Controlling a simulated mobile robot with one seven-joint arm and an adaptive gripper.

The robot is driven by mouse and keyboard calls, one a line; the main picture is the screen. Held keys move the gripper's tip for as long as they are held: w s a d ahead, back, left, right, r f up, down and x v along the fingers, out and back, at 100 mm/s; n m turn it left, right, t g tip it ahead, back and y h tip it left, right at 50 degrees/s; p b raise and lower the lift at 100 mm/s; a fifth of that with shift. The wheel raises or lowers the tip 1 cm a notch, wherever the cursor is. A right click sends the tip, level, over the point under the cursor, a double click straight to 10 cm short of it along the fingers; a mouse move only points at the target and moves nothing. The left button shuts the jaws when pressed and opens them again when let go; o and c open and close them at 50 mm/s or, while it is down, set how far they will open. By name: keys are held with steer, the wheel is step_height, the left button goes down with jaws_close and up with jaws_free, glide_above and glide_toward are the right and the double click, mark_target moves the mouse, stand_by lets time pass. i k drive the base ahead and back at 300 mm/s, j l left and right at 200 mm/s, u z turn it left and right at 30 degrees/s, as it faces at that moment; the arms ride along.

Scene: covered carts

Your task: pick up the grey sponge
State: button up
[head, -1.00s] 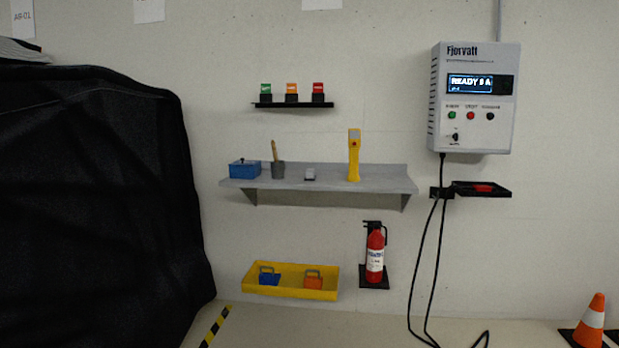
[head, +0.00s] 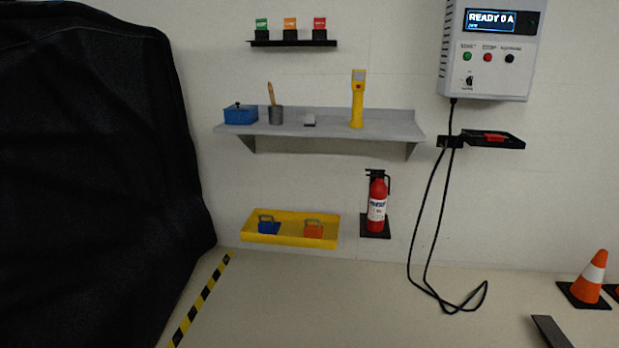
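A small grey block with a darker base (head: 309,120), which looks like the grey sponge, lies on the grey wall shelf (head: 390,129). It is small in the head view, so its texture cannot be made out. It sits between a grey pot with a brush and a yellow handheld device, apart from both. My gripper is not in view.
On the shelf are a blue box (head: 240,115), the pot (head: 276,115) and the yellow device (head: 357,105). Below are a yellow tray (head: 258,238) and a fire extinguisher (head: 377,207). A black-covered cart (head: 90,150) stands left; a cone (head: 590,278) stands right.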

mark_target(311, 121)
steer(key=i+l+u, duration=0.1)
steer(key=i+l, duration=0.2)
steer(key=i, duration=0.35)
steer(key=i+l, duration=0.35)
steer(key=i, duration=0.25)
steer(key=i+l+u, duration=0.15)
steer(key=i+l, duration=0.2)
steer(key=i, duration=0.3)
steer(key=i+l, duration=0.45)
steer(key=i, duration=0.15)
steer(key=j+u, duration=0.05)
